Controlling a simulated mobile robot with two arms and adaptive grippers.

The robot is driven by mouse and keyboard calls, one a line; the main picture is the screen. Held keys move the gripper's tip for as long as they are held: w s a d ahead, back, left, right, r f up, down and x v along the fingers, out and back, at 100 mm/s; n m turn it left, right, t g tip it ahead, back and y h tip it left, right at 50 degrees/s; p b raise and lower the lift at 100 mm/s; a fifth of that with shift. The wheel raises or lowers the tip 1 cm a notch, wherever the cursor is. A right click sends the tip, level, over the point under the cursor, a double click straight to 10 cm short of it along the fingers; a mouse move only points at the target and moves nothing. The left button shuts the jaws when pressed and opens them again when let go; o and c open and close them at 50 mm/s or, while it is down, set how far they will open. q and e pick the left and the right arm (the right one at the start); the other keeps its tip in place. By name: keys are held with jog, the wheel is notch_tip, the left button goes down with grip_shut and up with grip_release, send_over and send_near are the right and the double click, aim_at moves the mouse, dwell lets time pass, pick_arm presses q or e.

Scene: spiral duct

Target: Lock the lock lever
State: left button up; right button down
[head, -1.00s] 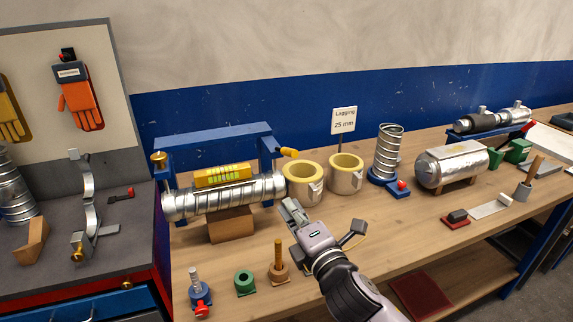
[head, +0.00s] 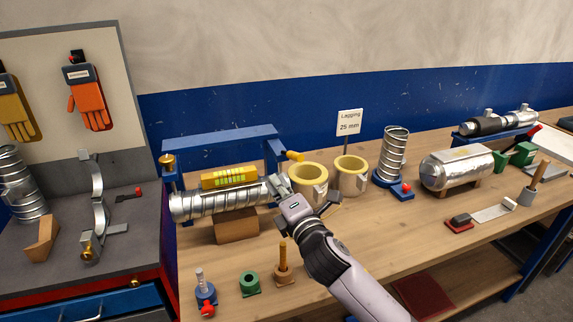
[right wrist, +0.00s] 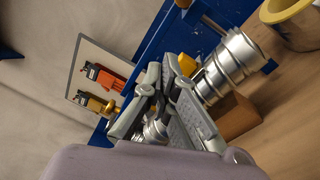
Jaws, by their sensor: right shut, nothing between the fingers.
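A blue frame (head: 222,133) stands on the bench over a silver spiral duct (head: 215,203). A yellow-orange lever (head: 294,156) juts from the frame's right post, and I take it for the lock lever. A brass knob (head: 167,160) sits on the left post. My right gripper (head: 279,184) is shut and empty at the duct's right end, below and left of the lever. I cannot tell whether it touches the duct. In the right wrist view the shut fingers (right wrist: 166,68) overlap the duct (right wrist: 228,65). My left gripper is out of view.
A yellow gauge-like box (head: 230,177) lies on the duct, and a wooden block (head: 236,228) supports it. Two yellow-lined rings (head: 308,176) stand close to the right of my gripper. Small pegged fixtures (head: 283,270) stand at the front.

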aim_at(295, 156)
jog(key=w, duration=0.1)
jog(key=w+d+r+p, duration=0.1)
jog(key=w+d+p, duration=0.1)
jog(key=w, duration=0.1)
jog(key=shift+d+r, duration=0.1)
jog(key=shift+r, duration=0.1)
jog(key=shift+w, duration=0.1)
